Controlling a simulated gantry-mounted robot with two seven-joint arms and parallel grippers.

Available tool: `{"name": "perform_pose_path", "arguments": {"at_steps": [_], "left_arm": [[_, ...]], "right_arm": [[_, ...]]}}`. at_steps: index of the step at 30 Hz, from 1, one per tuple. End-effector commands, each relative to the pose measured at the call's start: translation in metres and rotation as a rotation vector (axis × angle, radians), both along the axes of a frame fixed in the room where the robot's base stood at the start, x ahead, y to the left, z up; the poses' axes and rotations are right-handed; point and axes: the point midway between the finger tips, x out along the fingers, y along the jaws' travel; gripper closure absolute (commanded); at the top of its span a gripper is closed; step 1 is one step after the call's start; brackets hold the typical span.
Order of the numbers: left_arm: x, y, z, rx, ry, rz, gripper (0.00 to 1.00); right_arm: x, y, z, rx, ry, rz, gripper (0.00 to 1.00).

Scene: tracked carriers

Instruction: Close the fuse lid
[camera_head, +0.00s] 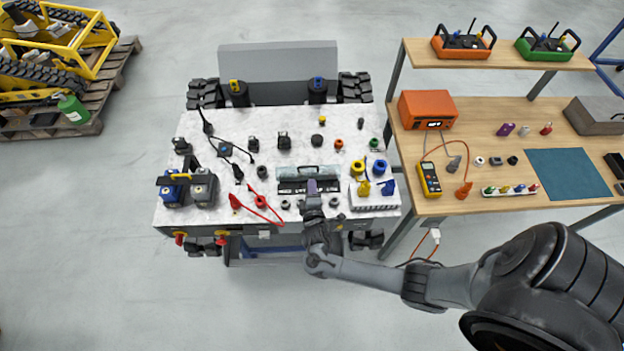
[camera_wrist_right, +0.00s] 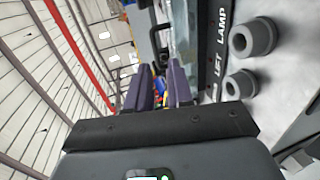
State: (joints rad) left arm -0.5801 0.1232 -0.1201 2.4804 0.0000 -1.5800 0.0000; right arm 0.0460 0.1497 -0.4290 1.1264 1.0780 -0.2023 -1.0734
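The fuse box (camera_head: 290,187) is a dark, narrow unit near the front middle of the white worktop. Its clear greenish lid (camera_head: 290,173) stands raised along the back edge of the box. In the right wrist view a glassy greenish panel, seemingly the lid (camera_wrist_right: 184,35), shows beyond the fingers. My right gripper (camera_head: 312,187) is over the front of the fuse box and hides part of it. In the right wrist view its purple fingers (camera_wrist_right: 160,88) are a little apart, with no held object visible between them. Whether they touch the lid cannot be told. My left gripper is not in view.
Round grey knobs (camera_wrist_right: 245,60) stand by a label strip close to the fingers. Yellow and blue connectors (camera_head: 376,188) sit right of the fuse box, red leads (camera_head: 262,203) left. A wooden bench (camera_head: 500,150) with tools stands at the right.

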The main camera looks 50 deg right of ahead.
Motion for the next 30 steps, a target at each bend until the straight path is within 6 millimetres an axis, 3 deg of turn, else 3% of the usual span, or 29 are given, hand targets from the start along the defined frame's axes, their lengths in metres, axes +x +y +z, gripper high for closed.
{"name": "perform_pose_path", "arguments": {"at_steps": [7, 23, 26, 30], "left_arm": [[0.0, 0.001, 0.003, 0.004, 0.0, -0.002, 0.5], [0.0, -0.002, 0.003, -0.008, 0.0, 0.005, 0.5], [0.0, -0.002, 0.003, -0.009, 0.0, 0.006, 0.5], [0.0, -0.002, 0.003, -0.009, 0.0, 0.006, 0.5]], "right_arm": [[-0.016, 0.017, 0.007, 0.0, -0.003, 0.0, 0.79], [-0.018, 0.019, 0.008, -0.001, -0.002, 0.0, 0.79], [-0.025, 0.019, 0.002, -0.002, 0.012, -0.001, 0.79], [-0.051, 0.018, -0.018, -0.001, 0.057, -0.004, 0.79]]}}
